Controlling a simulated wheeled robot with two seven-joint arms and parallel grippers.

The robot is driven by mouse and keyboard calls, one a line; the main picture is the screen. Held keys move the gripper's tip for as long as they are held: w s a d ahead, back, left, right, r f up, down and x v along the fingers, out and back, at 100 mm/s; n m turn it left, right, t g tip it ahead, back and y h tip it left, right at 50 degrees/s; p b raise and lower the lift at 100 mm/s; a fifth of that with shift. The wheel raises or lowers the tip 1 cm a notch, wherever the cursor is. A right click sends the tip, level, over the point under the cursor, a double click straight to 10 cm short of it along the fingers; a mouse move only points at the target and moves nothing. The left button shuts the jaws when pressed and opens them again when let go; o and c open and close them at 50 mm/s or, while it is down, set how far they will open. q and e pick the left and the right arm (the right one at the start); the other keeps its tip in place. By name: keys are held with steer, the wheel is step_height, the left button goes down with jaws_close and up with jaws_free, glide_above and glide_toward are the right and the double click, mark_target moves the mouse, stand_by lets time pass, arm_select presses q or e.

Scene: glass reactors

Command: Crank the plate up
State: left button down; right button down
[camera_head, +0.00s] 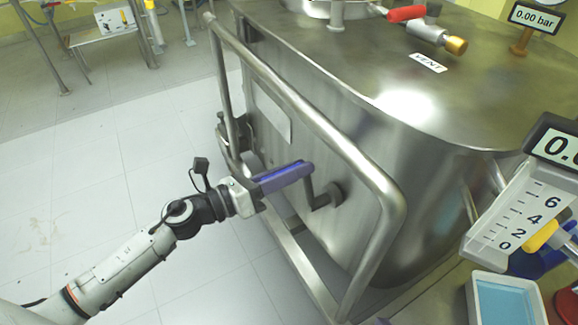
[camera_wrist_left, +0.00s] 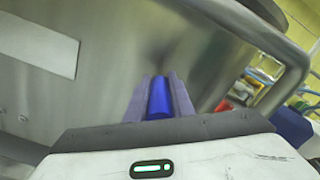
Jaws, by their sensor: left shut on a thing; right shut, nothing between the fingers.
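My left gripper (camera_head: 308,168), with purple fingers, reaches in from the left and is shut on the blue crank handle (camera_wrist_left: 159,98). In the left wrist view the handle lies between the two fingers. In the head view the fingers mostly hide it. The grey crank arm (camera_head: 311,193) joins a dark round hub (camera_head: 335,194) on the side of the steel vessel. A white scale (camera_head: 508,215) marked 0 to 6 stands at the right, with a yellow pointer (camera_head: 541,235) at its lower end. I cannot identify the plate. My right gripper is not in view.
A thick steel frame rail (camera_head: 340,145) runs around the vessel (camera_head: 350,75) close to the gripper. A tray with a blue inside (camera_head: 475,307) and a display (camera_head: 556,148) are at the right. Tiled floor (camera_head: 110,170) at the left is clear.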

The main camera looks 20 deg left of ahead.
mark_target(303, 179)
arm_select(q)
steer(key=s+d+m, duration=0.2)
steer(key=m, duration=0.1)
steer(key=shift+s+d+r+m, duration=0.15)
steer(key=shift+r+m, duration=0.15)
stand_by(0.3)
steer(key=c, duration=1.6)
jaws_free()
steer(key=shift+s, duration=0.1)
steer(key=shift+o, duration=0.2)
